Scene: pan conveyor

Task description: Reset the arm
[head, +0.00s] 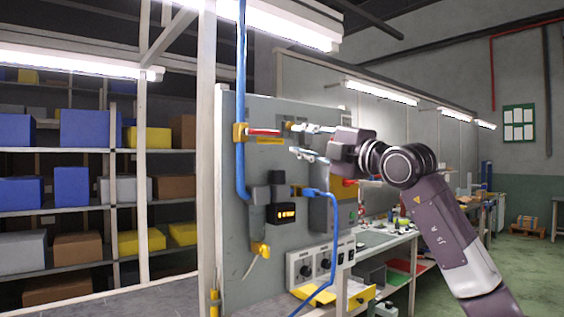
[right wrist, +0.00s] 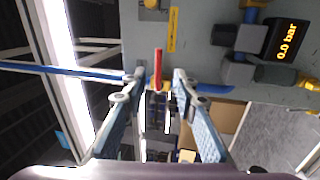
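My right gripper (head: 294,139) is open and empty in the head view, held in front of the grey panel (head: 238,215). Its two fingers are spread apart, one above the other. In the right wrist view the open fingers (right wrist: 159,78) point at the panel, with a red valve handle (right wrist: 158,66) showing between and beyond their tips. The same red handle (head: 263,132) lies horizontal in the head view, just left of the fingertips. I see no grip on it. My left gripper is not in view.
A display (right wrist: 286,41) on the panel reads 0.0 bar. A blue pipe (head: 241,80) runs down the panel, and a blue hose (head: 331,235) hangs below the gripper. A workbench (head: 385,240) stands behind my right arm. Shelves with boxes (head: 88,128) fill the left.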

